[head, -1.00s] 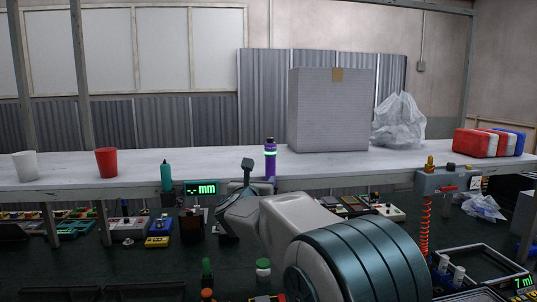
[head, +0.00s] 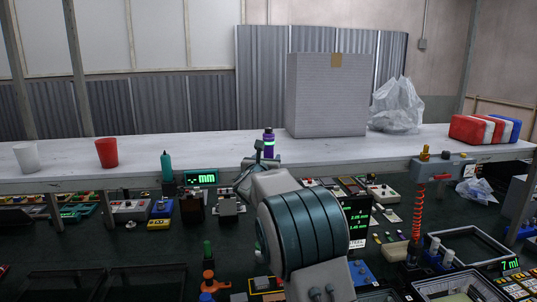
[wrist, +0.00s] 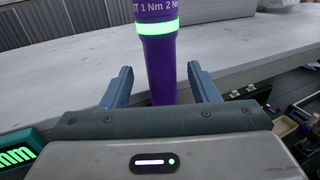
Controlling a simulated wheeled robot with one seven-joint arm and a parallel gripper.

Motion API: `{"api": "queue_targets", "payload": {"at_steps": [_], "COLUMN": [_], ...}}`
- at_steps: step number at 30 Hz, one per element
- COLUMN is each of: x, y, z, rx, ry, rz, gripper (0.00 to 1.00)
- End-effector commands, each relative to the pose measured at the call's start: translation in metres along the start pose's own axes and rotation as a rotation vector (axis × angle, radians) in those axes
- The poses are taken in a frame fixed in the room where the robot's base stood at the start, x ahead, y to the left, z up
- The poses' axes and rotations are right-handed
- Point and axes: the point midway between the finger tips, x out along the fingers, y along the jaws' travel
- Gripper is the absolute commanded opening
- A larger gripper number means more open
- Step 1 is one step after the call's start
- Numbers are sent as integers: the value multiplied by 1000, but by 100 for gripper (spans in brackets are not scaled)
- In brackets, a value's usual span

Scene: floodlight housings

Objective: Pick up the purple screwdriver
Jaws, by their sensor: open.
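The purple screwdriver (head: 269,137) stands upright at the front edge of the white shelf, with a dark top and a glowing green band. In the wrist view the purple screwdriver (wrist: 160,60) rises between the two fingers, with "1 Nm 2 Nm" printed above the band. My gripper (wrist: 163,82) is open, one finger on each side of the shaft, with a visible gap on both sides. In the head view my gripper (head: 262,158) is right in front of the screwdriver and hides its lower part.
A large grey box (head: 327,95) stands behind and right of the screwdriver, with a clear plastic bag (head: 397,105) beside it. A red cup (head: 107,153) and a white cup (head: 27,157) stand left.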

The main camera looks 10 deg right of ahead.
Motion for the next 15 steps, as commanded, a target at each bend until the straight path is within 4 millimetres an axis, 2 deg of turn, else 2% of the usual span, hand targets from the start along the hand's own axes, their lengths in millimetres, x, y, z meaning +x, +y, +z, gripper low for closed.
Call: {"api": "queue_targets", "payload": {"at_steps": [1,7,15], "x": [7,26,30], "y": [-1,-1,-2], "z": [5,3,0], "rx": [-2,-1,0], "ry": [1,0,0], "rz": [-2,-1,-1], "gripper": [54,54,54]}}
